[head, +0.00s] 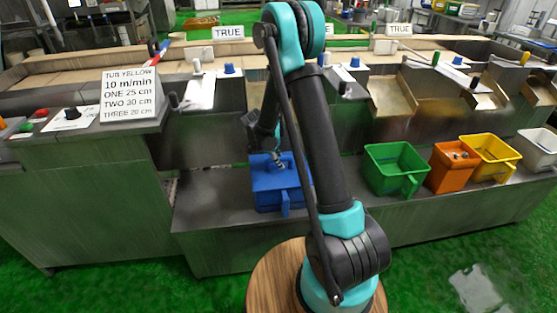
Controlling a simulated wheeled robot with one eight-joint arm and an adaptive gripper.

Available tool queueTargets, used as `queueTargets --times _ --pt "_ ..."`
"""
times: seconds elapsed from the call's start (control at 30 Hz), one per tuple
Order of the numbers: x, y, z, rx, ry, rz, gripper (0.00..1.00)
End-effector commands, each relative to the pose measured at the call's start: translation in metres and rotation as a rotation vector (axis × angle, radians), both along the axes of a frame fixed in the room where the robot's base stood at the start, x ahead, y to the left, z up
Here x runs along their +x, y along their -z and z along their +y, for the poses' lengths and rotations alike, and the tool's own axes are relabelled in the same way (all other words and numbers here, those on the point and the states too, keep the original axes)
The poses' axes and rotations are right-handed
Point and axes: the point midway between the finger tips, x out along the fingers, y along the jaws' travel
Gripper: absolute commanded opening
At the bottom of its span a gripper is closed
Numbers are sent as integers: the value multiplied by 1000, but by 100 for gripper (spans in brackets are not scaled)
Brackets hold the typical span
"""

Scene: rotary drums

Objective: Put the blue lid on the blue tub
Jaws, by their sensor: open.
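The blue tub (266,203) stands on the low steel shelf, left of my arm, with its handle toward the front. A flat blue surface that looks like the blue lid (262,178) covers its top; whether it sits fully flush I cannot tell. My gripper (277,157) is open just above the middle of this blue top. It is small and dark here, and whether it touches the lid I cannot tell. My arm hides the right edge of the tub.
On the shelf to the right stand a green tub (394,178), an orange tub (447,175), a yellow tub (492,165) and a white tub (538,150). A steel counter with knobs and a sign (130,93) rises behind. Left of the blue tub, the shelf is clear.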

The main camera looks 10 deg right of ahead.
Motion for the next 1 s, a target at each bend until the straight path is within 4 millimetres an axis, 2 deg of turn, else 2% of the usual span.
queueTargets --times 0.17,0.5,0.7,0.87,1.0 --pt "-2 -10 5 0 -1 -1 44" --pt "-14 -68 29 0 -2 1 44" --pt "-20 -96 42 0 -1 0 44" --pt "-22 -107 45 0 -4 2 44" --pt "-35 -115 37 8 -69 28 44"
